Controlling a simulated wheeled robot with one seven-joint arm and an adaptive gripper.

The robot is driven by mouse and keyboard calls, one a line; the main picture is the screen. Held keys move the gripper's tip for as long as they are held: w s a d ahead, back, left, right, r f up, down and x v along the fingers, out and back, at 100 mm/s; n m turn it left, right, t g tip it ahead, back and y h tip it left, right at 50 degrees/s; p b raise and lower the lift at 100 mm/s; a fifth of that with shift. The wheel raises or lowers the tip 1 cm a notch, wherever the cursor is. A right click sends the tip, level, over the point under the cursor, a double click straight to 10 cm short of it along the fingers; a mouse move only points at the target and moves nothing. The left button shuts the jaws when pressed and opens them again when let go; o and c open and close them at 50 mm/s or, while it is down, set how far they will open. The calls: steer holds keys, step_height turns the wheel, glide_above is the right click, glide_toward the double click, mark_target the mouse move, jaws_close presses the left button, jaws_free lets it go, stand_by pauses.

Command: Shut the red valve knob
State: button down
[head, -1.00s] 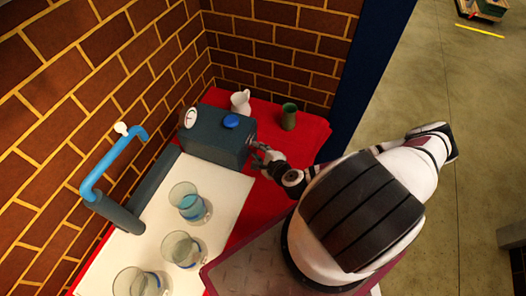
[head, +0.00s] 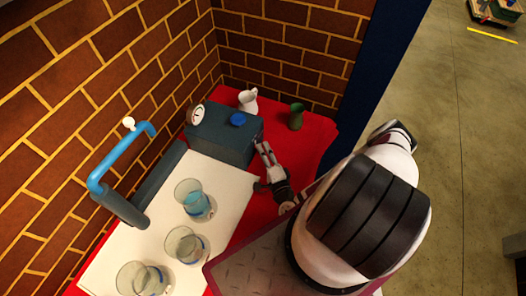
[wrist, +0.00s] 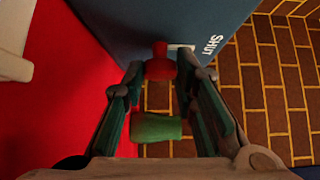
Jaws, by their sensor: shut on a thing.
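The red valve knob (wrist: 160,64) shows in the wrist view on the face of a dark blue-grey box (wrist: 130,25), beside a white marking and the word SHUT. My gripper (wrist: 161,72) has its fingertips on either side of the knob and is shut on it. In the head view my gripper (head: 261,148) reaches the right side of the box (head: 222,140). The knob is hidden there by my fingers.
The box carries a blue knob (head: 238,119) and a gauge (head: 197,115). A white pitcher (head: 248,101) and green vase (head: 296,117) stand behind on the red cloth (head: 318,138). Several glass vessels (head: 193,199) stand on the white board left, near a blue pipe (head: 118,160).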

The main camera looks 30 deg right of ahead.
stand_by(0.5)
steer(key=c, duration=1.3)
jaws_free()
steer(key=s, duration=0.3)
steer(key=s+a, duration=0.1)
steer(key=s, duration=0.2)
steer(key=shift+a+f, duration=0.1)
steer(key=shift+a, duration=0.1)
steer(key=shift+s, duration=0.65)
